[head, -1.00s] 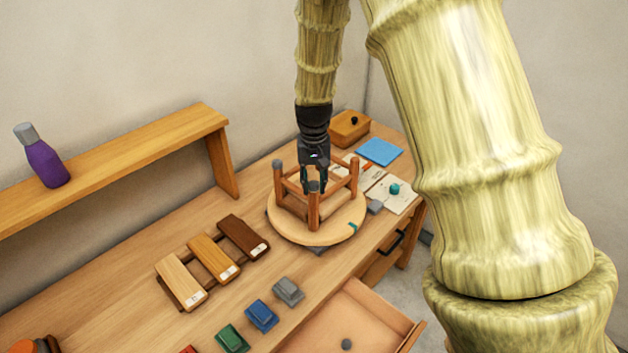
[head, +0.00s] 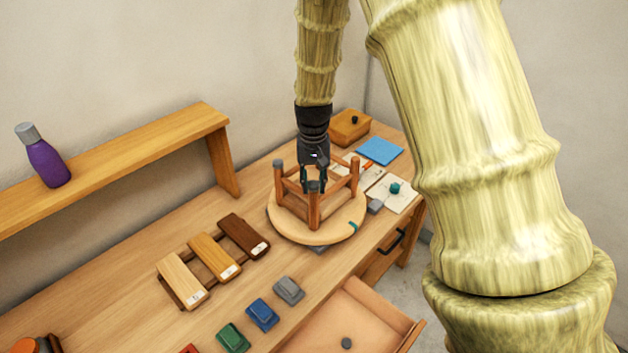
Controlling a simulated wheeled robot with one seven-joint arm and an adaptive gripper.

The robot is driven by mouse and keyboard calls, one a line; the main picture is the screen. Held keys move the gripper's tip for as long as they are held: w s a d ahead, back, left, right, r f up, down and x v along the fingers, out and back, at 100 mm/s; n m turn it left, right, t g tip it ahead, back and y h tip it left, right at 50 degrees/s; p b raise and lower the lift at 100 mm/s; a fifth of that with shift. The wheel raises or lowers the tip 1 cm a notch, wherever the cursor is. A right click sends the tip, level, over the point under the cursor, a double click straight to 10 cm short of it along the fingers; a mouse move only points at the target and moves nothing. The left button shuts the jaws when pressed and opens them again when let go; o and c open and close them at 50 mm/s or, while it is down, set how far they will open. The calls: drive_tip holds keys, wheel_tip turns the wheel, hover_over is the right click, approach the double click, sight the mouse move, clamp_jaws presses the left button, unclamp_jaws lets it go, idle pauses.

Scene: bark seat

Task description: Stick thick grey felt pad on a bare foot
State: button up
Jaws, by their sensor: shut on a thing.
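The round wooden stool (head: 283,224) lies upside down on the bench with its legs up. Whether the pad touches the wood cannot be told. The back foot is hidden behind my gripper.
A small grey disc (head: 346,343) lies in the open drawer (head: 375,317). Wooden sample blocks (head: 213,256) and coloured blocks (head: 262,315) stand left and in front. A blue sheet (head: 379,151), a wooden box (head: 350,127) and a grey block (head: 375,206) are to the right.

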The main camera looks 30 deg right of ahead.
sight(313, 184)
drive_tip(key=shift+f, duration=0.15)
drive_tip(key=o, duration=1)
drive_tip(key=shift+o, duration=0.2)
drive_tip(key=shift+r, duration=3.45)
